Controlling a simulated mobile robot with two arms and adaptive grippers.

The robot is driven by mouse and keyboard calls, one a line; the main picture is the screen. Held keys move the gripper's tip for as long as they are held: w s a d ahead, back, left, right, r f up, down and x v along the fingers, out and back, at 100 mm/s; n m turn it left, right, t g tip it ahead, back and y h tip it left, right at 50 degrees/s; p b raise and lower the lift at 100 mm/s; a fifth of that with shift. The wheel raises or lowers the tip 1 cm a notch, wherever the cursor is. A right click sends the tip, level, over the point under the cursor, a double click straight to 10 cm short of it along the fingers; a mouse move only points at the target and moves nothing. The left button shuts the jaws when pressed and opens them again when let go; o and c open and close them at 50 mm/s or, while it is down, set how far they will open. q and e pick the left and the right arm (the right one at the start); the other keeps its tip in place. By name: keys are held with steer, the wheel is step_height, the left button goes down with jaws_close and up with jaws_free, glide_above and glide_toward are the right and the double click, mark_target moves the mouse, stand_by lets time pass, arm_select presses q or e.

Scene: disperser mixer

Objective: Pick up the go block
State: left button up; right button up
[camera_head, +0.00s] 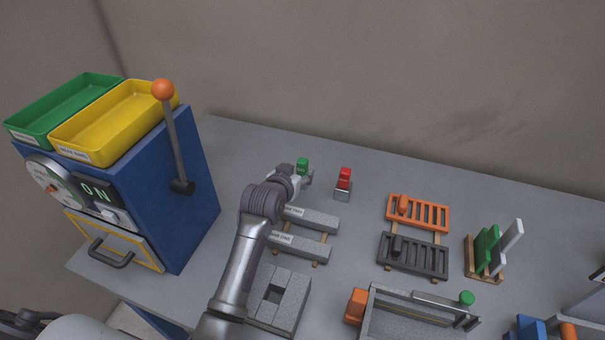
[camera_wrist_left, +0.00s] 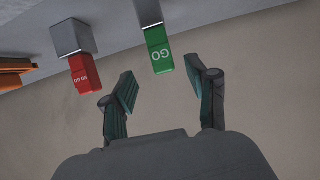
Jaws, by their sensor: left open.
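The go block is a small green block (camera_head: 302,166) marked GO, at the back of the table in the head view. In the left wrist view the green go block (camera_wrist_left: 158,48) stands on a grey holder, upside down in the picture. My left gripper (camera_wrist_left: 165,88) is open, and its two fingers point toward the block with the block's top near the gap between them. They do not appear to touch it. In the head view my left gripper (camera_head: 305,178) is just in front of the block and partly hides its base. My right gripper is not in view.
A red block (camera_head: 345,175) on a grey holder stands close to the right. A blue machine (camera_head: 170,190) with an orange-knobbed lever and green and yellow trays is at left. Grey bars (camera_head: 312,217) lie under my arm. Orange and dark racks (camera_head: 430,214) stand further right.

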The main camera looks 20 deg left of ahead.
mark_target(301, 168)
arm_select(q)
steer(key=shift+f+p+x, duration=0.1)
steer(key=shift+p+x, duration=0.15)
steer(key=shift+x, duration=1.4)
steer(key=shift+f+p+x, duration=0.15)
steer(key=shift+p+x, duration=0.1)
steer(key=shift+x, duration=1.45)
steer(key=shift+s+a, duration=0.15)
steer(key=shift+a, duration=0.05)
steer(key=shift+c, duration=0.3)
steer(key=shift+r, duration=0.1)
jaws_close()
